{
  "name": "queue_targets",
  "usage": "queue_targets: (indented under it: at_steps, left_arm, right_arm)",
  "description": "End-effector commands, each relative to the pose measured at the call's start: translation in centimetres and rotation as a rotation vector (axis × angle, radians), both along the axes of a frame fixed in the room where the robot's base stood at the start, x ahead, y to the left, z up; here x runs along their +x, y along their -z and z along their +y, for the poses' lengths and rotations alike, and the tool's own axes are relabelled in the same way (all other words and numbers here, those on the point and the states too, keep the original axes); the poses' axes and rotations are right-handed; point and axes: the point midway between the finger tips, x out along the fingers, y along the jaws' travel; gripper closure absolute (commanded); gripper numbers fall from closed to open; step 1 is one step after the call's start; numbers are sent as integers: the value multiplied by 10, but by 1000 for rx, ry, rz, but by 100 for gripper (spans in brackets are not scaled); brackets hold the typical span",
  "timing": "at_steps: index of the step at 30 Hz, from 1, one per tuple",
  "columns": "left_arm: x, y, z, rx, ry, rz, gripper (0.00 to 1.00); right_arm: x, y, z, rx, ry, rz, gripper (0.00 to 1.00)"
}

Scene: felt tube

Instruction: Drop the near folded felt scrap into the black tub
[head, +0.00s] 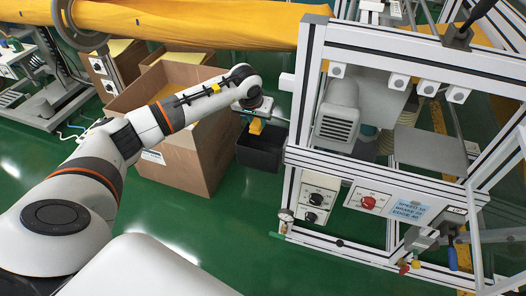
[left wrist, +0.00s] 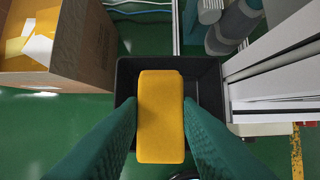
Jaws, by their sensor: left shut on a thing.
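The folded felt scrap (left wrist: 161,115) is a yellow-orange block in the left wrist view. My left gripper (left wrist: 160,122) is shut on it, with a green finger against each side. The black tub (left wrist: 208,76) lies behind and below the scrap in that view. In the head view, the scrap (head: 256,126) hangs under my left gripper (head: 257,117), above the black tub (head: 259,158) on the green floor. The scrap hides much of the tub's inside in the wrist view. My right gripper is not in view.
A large cardboard box (head: 184,160) stands left of the tub. A white-framed machine (head: 340,130) with knobs stands close on the tub's right. A long yellow felt tube (head: 200,22) runs across the back. Green floor is clear in front of the tub.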

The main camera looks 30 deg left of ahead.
Motion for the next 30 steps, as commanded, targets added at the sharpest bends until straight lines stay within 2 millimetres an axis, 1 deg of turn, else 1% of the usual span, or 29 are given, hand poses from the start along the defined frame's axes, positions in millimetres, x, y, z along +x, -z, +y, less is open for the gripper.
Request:
queue_targets:
  at_steps: [6, 7, 9, 11, 19, 22, 26, 30]
  left_arm:
    - [0, 0, 0, 0, 0, -1, 92]
    - [0, 0, 0, 0, 0, -1, 66]
    - [0, 0, 0, 0, 0, -1, 54]
    - [0, 0, 0, 0, 0, -1, 45]
    - [0, -1, 0, 0, 0, -1, 45]
    - [-2, -6, 0, 0, 0, -2, 45]
    - [-8, -25, -1, 2, 2, -5, 45]
    - [-20, -53, -4, 3, 1, -5, 45]
  right_arm:
    - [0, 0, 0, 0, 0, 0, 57]
    - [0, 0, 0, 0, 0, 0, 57]
    - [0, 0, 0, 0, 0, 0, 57]
    - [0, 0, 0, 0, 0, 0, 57]
    - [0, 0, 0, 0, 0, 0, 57]
    - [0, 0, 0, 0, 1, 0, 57]
    - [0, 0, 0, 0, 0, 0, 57]
    - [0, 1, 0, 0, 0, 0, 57]
